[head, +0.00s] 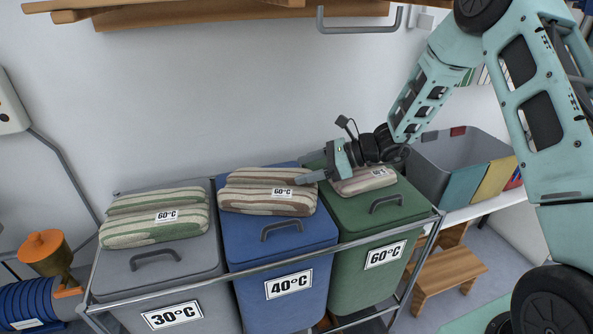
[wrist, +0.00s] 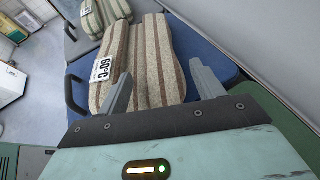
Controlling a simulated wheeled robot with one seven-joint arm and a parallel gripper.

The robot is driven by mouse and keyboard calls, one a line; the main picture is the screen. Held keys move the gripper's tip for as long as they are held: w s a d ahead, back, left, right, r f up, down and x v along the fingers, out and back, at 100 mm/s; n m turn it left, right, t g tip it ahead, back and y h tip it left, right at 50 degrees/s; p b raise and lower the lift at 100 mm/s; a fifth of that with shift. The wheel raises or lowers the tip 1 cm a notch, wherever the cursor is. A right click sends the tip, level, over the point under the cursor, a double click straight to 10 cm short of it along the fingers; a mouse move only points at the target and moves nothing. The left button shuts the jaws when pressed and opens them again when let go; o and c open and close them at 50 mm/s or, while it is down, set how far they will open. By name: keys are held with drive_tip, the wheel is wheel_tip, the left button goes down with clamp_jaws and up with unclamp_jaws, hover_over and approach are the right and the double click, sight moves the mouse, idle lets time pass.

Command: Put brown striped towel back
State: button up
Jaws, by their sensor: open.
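A folded brown and cream striped towel (head: 267,191) with a 60°C label lies on the blue 40°C bin's lid (head: 270,238). In the wrist view the brown striped towel (wrist: 145,60) extends between and beyond my fingers. My gripper (head: 318,180) is open at the towel's right end, and its fingertips (wrist: 160,75) point along the towel. I cannot tell whether the fingers touch it. Another pale brownish striped towel (head: 364,180) with a 60°C label lies on the green 60°C bin (head: 359,214), partly hidden behind my gripper.
A green striped towel (head: 155,216) labelled 60°C lies on the grey 30°C bin (head: 158,263). A metal rail frame (head: 443,216) surrounds the bins. A grey box (head: 445,150) stands right; a wooden shelf (head: 215,13) and grey bar (head: 358,28) are above.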

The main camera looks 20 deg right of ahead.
drive_tip(key=v, duration=0.8)
drive_tip(key=shift+s+d+r, duration=0.1)
drive_tip(key=shift+d+r, duration=0.1)
drive_tip(key=s+a+r+n+g+h, duration=0.2)
drive_tip(key=s+a+n+g, duration=0.2)
drive_tip(key=s+a+n, duration=0.35)
drive_tip(key=s+a+r+n+g+h, duration=0.2)
drive_tip(key=s+a+n+g, duration=0.2)
drive_tip(key=s+a+n, duration=0.35)
drive_tip(key=s+r+n+t+h, duration=0.1)
drive_tip(key=s+n+t+h, duration=0.1)
drive_tip(key=s+n+h, duration=0.6)
drive_tip(key=s+n, duration=0.7)
drive_tip(key=s, duration=0.1)
drive_tip(key=shift+s+a+r+t, duration=0.25)
drive_tip(key=shift+s+r+t, duration=0.05)
drive_tip(key=shift+s+r, duration=0.05)
